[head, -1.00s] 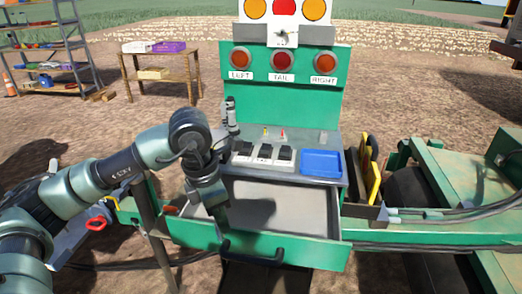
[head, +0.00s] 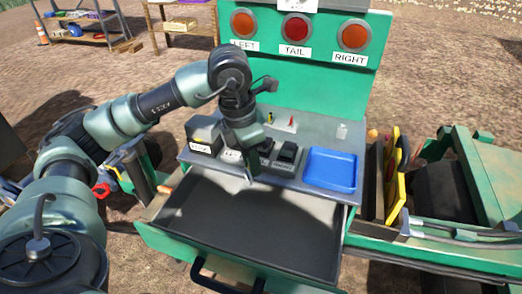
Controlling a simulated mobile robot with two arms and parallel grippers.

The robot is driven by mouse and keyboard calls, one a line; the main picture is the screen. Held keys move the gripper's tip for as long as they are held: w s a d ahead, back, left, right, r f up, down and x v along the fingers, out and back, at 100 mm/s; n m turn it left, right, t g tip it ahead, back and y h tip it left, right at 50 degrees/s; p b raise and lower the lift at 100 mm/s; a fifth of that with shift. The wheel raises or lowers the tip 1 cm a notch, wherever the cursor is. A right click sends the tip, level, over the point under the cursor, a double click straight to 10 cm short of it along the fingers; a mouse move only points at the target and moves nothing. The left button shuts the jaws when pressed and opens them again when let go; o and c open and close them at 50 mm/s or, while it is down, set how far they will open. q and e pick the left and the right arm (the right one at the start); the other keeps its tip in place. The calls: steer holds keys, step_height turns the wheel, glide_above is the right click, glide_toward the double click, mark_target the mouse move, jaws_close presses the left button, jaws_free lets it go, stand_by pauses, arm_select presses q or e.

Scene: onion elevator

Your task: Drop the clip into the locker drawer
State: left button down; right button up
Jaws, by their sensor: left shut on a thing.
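The locker drawer (head: 300,232) is pulled open below the green cabinet's worktop, and its grey floor looks empty apart from a dark shadow. My left gripper (head: 249,176) points down over the drawer's back edge, in front of the worktop switches. It is shut on the clip, which is too small and dark to make out between the fingers. My right gripper is not in view.
A blue tray (head: 331,168) and black switches (head: 286,152) sit on the grey worktop (head: 312,128) behind the drawer. Lamps marked LEFT, TAIL and RIGHT (head: 296,27) are above. A box with yellow-edged pieces (head: 394,180) stands to the right.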

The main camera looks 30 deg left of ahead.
arm_select(q)
steer(key=f+b, duration=0.1)
steer(key=f, duration=0.1)
steer(key=s+f+b, duration=0.1)
steer(key=f+b, duration=0.1)
steer(key=f, duration=0.1)
steer(key=shift+s+f, duration=0.2)
steer(key=c, duration=1.2)
jaws_free()
steer(key=shift+c, duration=0.2)
steer(key=shift+w+r, duration=0.1)
steer(key=shift+r, duration=0.05)
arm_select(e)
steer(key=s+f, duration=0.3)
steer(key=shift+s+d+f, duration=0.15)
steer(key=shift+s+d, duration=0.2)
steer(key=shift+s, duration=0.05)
arm_select(q)
steer(key=shift+r, duration=0.1)
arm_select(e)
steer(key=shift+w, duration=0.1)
